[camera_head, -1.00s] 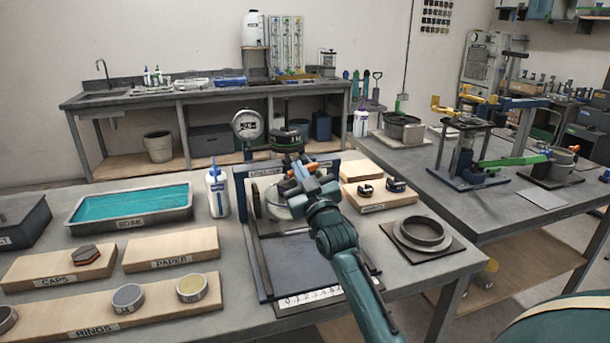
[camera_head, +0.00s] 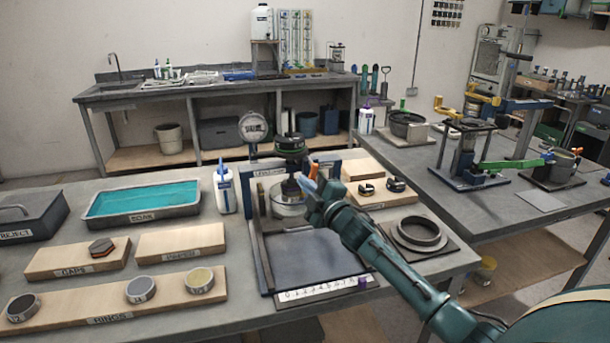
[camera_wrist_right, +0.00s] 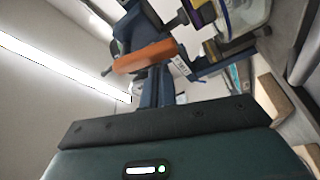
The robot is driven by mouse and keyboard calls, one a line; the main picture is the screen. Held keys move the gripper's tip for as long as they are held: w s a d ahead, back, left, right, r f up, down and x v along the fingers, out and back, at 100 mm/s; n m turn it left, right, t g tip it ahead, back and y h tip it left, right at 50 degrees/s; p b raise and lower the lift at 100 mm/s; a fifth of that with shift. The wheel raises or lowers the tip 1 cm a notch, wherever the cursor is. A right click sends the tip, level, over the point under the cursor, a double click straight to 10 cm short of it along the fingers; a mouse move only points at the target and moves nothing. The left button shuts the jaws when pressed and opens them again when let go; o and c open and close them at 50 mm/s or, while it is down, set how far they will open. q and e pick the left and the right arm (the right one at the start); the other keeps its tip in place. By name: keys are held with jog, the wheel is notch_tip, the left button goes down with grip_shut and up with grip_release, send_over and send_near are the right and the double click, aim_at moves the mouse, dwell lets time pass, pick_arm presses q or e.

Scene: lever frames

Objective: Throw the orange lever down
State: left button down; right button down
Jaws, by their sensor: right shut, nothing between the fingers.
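The orange lever (camera_head: 313,171) shows as a small orange piece at the press-like fixture with a blue back plate and round dial. It stands right by the fingertips of my right gripper (camera_head: 310,190). In the right wrist view, the orange lever (camera_wrist_right: 146,57) lies across the picture close to my dark blue fingers, with a thin dark rod at its left end. My right gripper is shut with nothing between its fingers. I cannot tell whether the fingers touch the lever. My left gripper is not in view.
A pale round pot (camera_head: 287,200) sits in the fixture under a dark head. A white bottle (camera_head: 224,190) and a teal-filled tray (camera_head: 140,201) stand to the left.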

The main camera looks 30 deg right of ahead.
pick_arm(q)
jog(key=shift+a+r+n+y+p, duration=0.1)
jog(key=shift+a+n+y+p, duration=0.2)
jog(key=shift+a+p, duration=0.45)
pick_arm(e)
jog(key=n, duration=0.2)
jog(key=d+n+g, duration=0.1)
jog(key=shift+s+d+f+n+y, duration=0.1)
jog(key=shift+s+f+n+y, duration=0.1)
jog(key=shift+f+n+y, duration=0.15)
pick_arm(q)
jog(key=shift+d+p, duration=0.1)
jog(key=shift+p, duration=0.2)
pick_arm(e)
jog(key=shift+d+f, duration=0.1)
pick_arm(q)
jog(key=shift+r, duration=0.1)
